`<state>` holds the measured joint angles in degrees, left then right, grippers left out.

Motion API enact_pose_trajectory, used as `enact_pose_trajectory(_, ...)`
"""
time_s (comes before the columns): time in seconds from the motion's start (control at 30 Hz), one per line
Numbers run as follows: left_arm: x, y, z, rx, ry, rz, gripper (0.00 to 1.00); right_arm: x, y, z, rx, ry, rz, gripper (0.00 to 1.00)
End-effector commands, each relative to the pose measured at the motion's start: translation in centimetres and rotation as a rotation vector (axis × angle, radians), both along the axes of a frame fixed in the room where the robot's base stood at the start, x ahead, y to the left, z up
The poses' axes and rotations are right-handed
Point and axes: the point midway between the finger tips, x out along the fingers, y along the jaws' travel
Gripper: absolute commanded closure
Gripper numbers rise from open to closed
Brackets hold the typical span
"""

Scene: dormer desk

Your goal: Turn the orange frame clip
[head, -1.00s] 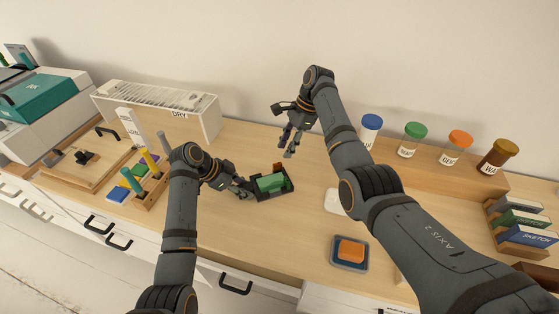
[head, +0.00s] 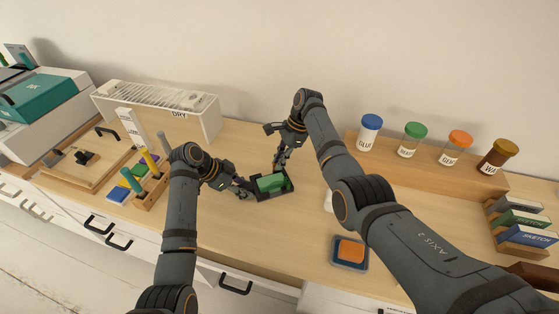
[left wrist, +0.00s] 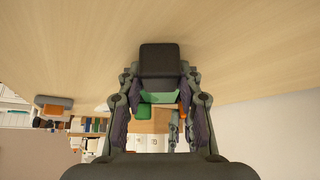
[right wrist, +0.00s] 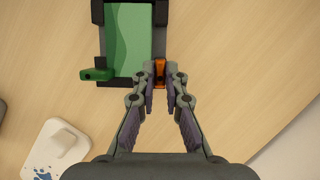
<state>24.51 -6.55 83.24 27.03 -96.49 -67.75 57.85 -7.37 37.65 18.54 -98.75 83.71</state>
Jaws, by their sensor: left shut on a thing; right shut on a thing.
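The dark frame (head: 289,188) with a green block (head: 270,183) in it lies on the desk; it fills the upper left of the right wrist view (right wrist: 97,45). My left gripper (head: 245,189) is shut on the frame's left side, and its fingers flank the dark part (left wrist: 160,62) in the left wrist view. The orange clip (right wrist: 160,68) stands at the frame's edge, beside a corner. My right gripper (right wrist: 160,84) is shut on the clip, reaching down from above in the head view (head: 277,167). A green knob (right wrist: 97,74) sticks out at the frame's other corner.
A white piece with blue marks (right wrist: 52,148) lies right of the frame in the head view. An orange block on a dark tray (head: 335,257) is near the front. A marker rack (head: 153,195) is left, jars such as the blue-lidded one (head: 370,131) at the back right.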

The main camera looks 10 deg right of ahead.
Motion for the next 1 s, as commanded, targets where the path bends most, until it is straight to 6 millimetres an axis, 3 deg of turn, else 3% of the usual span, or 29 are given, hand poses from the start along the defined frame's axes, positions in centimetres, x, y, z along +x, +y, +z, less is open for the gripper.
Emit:
enact_pose_trajectory(0.73, 0.00, 0.03, -0.06, 0.001, 0.001, 0.001, 1.00, 0.06, 0.00, 0.01, 0.000, -0.001, 0.133, 1.00)
enact_pose_trajectory(0.77, 0.00, 0.03, -0.06, 0.001, 0.001, 0.001, 1.00, 0.07, 0.00, 0.02, 0.000, 0.000, 0.132, 0.88)
enact_pose_trajectory(0.9, 0.00, 0.04, -0.05, 0.001, 0.001, 0.001, 1.00, 0.06, 0.00, 0.02, 0.000, 0.000, 0.132, 0.69)
enact_pose_trajectory(1.0, 0.00, 0.04, -0.05, 0.001, 0.000, 0.001, 1.00, 0.06, 0.00, 0.01, 0.000, 0.000, 0.132, 0.66)
